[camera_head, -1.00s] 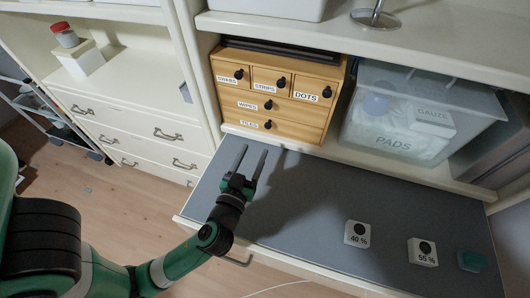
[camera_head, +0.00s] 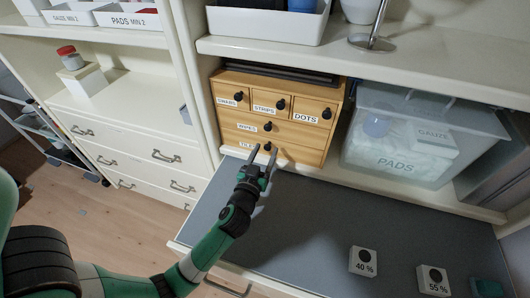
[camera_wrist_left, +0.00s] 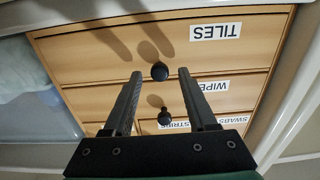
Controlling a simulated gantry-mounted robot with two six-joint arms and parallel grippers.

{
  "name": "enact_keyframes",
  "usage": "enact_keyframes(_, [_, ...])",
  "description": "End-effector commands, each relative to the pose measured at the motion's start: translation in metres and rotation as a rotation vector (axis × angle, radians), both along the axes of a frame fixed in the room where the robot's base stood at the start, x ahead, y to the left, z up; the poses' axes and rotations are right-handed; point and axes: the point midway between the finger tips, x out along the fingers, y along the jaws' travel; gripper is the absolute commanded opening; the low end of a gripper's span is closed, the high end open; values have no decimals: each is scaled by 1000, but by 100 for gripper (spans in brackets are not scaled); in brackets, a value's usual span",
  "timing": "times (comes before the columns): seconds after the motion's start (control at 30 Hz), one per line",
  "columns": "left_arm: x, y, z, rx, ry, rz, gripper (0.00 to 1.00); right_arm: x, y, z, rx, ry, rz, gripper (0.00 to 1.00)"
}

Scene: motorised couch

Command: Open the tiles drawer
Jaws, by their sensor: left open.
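A small wooden chest (camera_head: 312,137) stands on the shelf with several labelled drawers. The tiles drawer (camera_head: 304,155) is its lowest row and is closed; its front also shows upside down in the left wrist view (camera_wrist_left: 100,48). Its round black knob (camera_wrist_left: 159,71) lies between the fingertips in that view, and I cannot tell how far beyond them it is. My left gripper (camera_head: 262,149) is open and empty in front of this drawer, with one finger on each side of the knob. In the head view it partly hides the TILES label. My right gripper is not in view.
A clear bin of pads (camera_head: 400,165) stands right of the chest. The grey pull-out surface (camera_head: 310,210) below carries a 40 % block (camera_head: 363,262), a 55 % block (camera_head: 433,281) and a green item (camera_head: 486,288). Its left and middle parts are clear.

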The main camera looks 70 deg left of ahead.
Motion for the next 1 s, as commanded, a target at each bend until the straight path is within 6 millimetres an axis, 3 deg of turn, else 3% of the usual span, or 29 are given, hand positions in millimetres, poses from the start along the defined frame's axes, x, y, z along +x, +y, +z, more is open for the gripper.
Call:
enact_keyframes(0.27, [2,2,0,-1,0,-1,58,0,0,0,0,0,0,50])
enact_keyframes(0.6, [2,2,0,-1,0,0,0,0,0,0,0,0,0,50])
enact_keyframes(1.0, [2,2,0,-1,0,0,0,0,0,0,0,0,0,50])
